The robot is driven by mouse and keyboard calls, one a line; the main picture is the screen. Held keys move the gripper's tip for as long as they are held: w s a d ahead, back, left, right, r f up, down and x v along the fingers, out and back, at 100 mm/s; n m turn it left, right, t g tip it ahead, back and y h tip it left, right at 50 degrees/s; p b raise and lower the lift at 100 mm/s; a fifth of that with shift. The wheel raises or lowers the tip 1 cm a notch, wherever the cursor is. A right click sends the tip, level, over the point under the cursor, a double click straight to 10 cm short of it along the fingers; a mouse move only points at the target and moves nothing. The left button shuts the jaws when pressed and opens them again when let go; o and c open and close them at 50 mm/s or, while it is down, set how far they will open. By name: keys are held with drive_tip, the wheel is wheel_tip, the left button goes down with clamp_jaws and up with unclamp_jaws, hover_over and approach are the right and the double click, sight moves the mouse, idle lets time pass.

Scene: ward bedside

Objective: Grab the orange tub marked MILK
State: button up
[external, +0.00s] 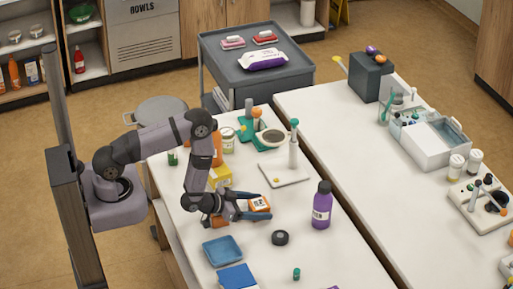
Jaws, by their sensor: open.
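A small orange tub (259,202) with a white label sits on the white table, near the middle of the external view. The print on its label is too small to read. My gripper (257,208) is low over the table with its jaws open. Its dark fingers reach to the right, one along the tub's far side and one along its near side. I cannot tell whether either finger touches the tub.
A purple bottle (321,205) stands to the right and a black ring-shaped item (280,238) lies in front. A blue tray (222,250) is at the front left. A yellow box (219,176) and an orange bottle (217,147) stand behind my gripper. A stand (285,173) is farther back.

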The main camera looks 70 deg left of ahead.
sight(258, 203)
drive_tip(key=shift+c, duration=0.6)
drive_tip(key=c, duration=1.1)
drive_tip(key=shift+c, duration=0.2)
drive_tip(key=shift+r, duration=0.25)
drive_tip(key=shift+r+b, duration=0.85)
drive_tip(key=shift+r, duration=3.95)
